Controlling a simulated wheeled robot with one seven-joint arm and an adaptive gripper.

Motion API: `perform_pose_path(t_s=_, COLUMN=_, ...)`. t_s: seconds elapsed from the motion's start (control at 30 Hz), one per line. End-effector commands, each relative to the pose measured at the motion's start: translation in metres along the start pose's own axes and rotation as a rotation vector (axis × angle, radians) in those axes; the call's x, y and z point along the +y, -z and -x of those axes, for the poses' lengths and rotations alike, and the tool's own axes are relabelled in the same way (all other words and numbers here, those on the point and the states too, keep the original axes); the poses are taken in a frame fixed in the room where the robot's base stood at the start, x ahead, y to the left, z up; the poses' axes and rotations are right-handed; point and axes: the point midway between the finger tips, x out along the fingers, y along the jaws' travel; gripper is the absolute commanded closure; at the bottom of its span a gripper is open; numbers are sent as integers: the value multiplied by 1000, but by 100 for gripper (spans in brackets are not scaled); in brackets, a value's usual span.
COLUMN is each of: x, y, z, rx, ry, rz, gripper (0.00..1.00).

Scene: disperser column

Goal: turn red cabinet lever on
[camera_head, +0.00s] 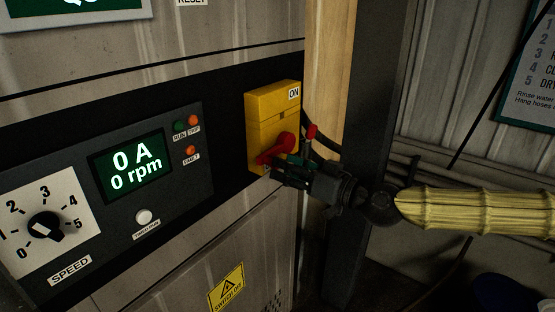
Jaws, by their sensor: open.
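The red lever (274,150) is on the front of a yellow switch box (266,112) on the cabinet's black panel. A white "ON" label sits at the box's upper right corner. The lever slants, its lower left end low on the box and its other end higher to the right. My gripper (279,172) is open at the lower right of the box, with its fingertips close to the lever. I cannot tell whether they touch it. The fingers hide the box's lower right corner.
A control panel (105,190) to the left has a display (131,166) reading "0 A, 0 rpm" and a black speed knob (43,227). A dark post (366,90) stands right of the cabinet, behind my arm. A yellow warning sign (227,287) is below.

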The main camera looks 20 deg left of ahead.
Motion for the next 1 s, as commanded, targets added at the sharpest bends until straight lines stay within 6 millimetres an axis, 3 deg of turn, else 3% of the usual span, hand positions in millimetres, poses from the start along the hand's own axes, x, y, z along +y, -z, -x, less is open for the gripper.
perform_pose_path(t_s=0.3, x=0, y=1, z=-29, rx=0, ry=-1, rz=0, gripper=58)
perform_pose_path(t_s=0.7, x=0, y=0, z=-34, rx=1, ry=-1, rz=1, gripper=58)
perform_pose_path(t_s=0.77, x=0, y=0, z=-34, rx=1, ry=-1, rz=1, gripper=66)
perform_pose_path(t_s=0.93, x=1, y=0, z=-34, rx=1, ry=-1, rz=1, gripper=96)
perform_pose_path(t_s=1.0, x=1, y=0, z=-34, rx=1, ry=-2, rz=1, gripper=100)
